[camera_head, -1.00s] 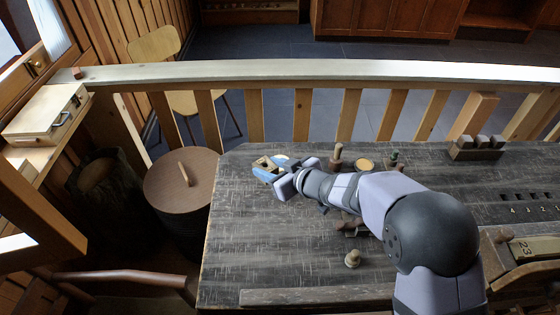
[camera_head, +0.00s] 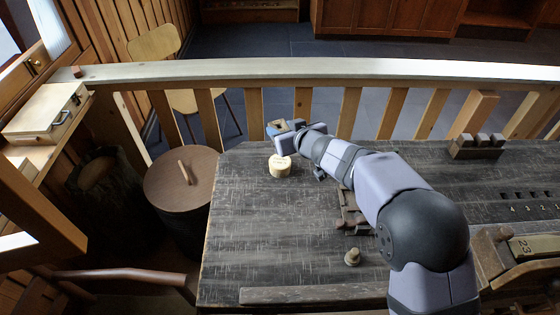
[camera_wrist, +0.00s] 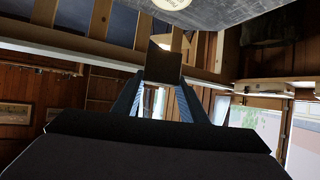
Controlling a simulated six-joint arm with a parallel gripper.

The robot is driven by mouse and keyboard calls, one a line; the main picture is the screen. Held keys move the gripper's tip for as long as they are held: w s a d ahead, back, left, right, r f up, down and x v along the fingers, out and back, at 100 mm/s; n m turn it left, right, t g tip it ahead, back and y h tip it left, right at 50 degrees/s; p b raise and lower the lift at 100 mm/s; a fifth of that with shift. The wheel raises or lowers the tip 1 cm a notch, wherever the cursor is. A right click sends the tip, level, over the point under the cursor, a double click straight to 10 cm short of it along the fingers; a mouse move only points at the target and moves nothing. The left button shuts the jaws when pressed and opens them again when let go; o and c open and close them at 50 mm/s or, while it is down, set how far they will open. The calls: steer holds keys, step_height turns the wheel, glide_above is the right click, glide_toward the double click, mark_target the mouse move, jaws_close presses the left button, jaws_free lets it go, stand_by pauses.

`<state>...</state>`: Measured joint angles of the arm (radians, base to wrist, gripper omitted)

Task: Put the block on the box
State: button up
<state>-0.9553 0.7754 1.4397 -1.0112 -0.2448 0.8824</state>
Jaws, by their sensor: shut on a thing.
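A brown block (camera_wrist: 165,62) sits between the tips of my gripper's two blue fingers in the wrist view. In the head view my gripper (camera_head: 285,127) is shut on the block (camera_head: 282,125), near the far edge of the bench, beyond the round box. The round, pale wooden box (camera_head: 280,168) has dark marks on its top and stands on the bench with nothing on it. Its rim also shows at the top of the wrist view (camera_wrist: 172,3), apart from the block.
The dark bench (camera_head: 250,230) is clear at the front left. A small spool (camera_head: 352,258) and brown pieces (camera_head: 350,215) stand near my arm. A railing (camera_head: 350,70) runs behind. A wooden case (camera_head: 45,112) and a round-lidded drum (camera_head: 180,180) are at left.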

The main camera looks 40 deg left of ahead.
steer(key=b, duration=0.3)
glide_above(282, 165)
step_height(282, 165, down, 5)
steer(key=shift+f, duration=2.5)
steer(key=shift+f, duration=0.15)
steer(key=o, duration=1)
steer(key=shift+o, duration=0.2)
steer(key=shift+d+r, duration=0.1)
steer(key=shift+r, duration=0.1)
steer(key=b+v, duration=0.2)
steer(key=v, duration=1)
